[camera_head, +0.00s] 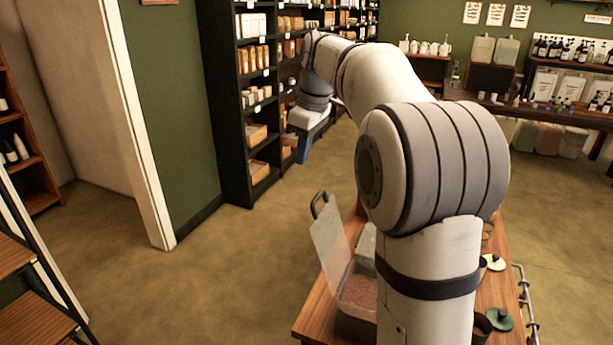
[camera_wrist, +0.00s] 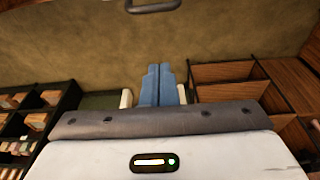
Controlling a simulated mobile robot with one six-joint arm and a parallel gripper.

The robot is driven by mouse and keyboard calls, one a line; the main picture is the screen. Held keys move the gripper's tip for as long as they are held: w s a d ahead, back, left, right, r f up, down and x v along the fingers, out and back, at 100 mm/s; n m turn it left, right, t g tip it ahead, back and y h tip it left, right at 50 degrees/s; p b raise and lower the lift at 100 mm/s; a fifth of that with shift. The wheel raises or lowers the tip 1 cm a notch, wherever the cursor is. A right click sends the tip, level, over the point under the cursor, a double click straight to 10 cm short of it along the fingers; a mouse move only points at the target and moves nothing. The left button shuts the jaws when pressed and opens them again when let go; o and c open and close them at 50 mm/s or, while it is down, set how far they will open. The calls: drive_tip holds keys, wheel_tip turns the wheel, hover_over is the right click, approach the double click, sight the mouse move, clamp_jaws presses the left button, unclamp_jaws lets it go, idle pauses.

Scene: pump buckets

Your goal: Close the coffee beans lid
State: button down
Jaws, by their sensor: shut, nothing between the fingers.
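The coffee beans container (camera_head: 355,325) stands on the wooden table, partly hidden behind my arm. Brown contents show inside it. Its clear lid (camera_head: 330,245) is open and tilted up to the left, with a dark loop handle (camera_head: 319,204) at its top. My gripper (camera_head: 304,157) is in the air, beyond the lid and apart from it. Its blue fingers (camera_wrist: 158,70) are shut and empty in the wrist view. A grey loop, which looks like the lid handle (camera_wrist: 152,7), shows at the top edge there, apart from the fingertips.
The wooden table (camera_head: 310,325) also holds small lidded pots, one with a green lid (camera_head: 499,319), right of my arm. A dark shelf (camera_head: 235,120) with goods stands behind my gripper. Open brown floor (camera_head: 230,270) lies left of the table.

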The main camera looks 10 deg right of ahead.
wheel_tip(320, 180, down, 9)
drive_tip(key=d+p, duration=0.1)
drive_tip(key=p, duration=0.1)
drive_tip(key=shift+s+d, duration=0.3)
drive_tip(key=shift+s, duration=0.1)
drive_tip(key=shift+s+d, duration=0.1)
idle(0.3)
